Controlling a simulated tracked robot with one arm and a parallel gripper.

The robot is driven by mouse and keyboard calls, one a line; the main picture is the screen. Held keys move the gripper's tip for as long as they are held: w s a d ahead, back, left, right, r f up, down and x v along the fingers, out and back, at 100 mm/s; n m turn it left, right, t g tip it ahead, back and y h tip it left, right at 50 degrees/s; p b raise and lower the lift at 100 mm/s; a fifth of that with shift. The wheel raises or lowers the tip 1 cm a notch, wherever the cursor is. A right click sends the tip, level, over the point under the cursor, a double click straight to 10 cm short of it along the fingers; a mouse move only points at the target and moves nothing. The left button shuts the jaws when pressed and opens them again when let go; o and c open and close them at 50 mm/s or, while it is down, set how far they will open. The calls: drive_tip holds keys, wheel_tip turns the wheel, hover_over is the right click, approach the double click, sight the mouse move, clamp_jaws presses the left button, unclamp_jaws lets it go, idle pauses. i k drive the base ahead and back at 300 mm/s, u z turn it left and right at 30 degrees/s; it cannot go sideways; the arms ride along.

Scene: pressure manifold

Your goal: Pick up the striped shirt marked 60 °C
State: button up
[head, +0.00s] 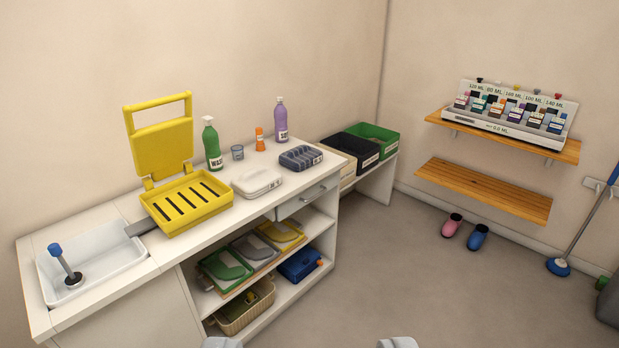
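No striped shirt and no 60 °C mark can be made out in the head view. My gripper (310,342) shows only as two pale fingertips at the bottom edge, set wide apart. It is open, with nothing between the tips but floor behind. Bins stand on a low table past the counter: a green bin (373,138), a black bin (352,146) and a pale bin partly hidden beside them. Their contents cannot be made out. A wicker basket (246,308) sits on the bottom shelf under the counter, its contents unclear.
A white counter (230,222) along the left wall holds a sink (100,262), an open yellow slotted box (187,203), bottles and cases. Wooden shelves (483,190) hang at right, with shoes (465,231) below. A mop (560,266) leans far right. The middle floor is clear.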

sight(298, 160)
drive_tip(key=u, duration=0.15)
drive_tip(key=i, duration=0.9)
drive_tip(key=z, duration=0.1)
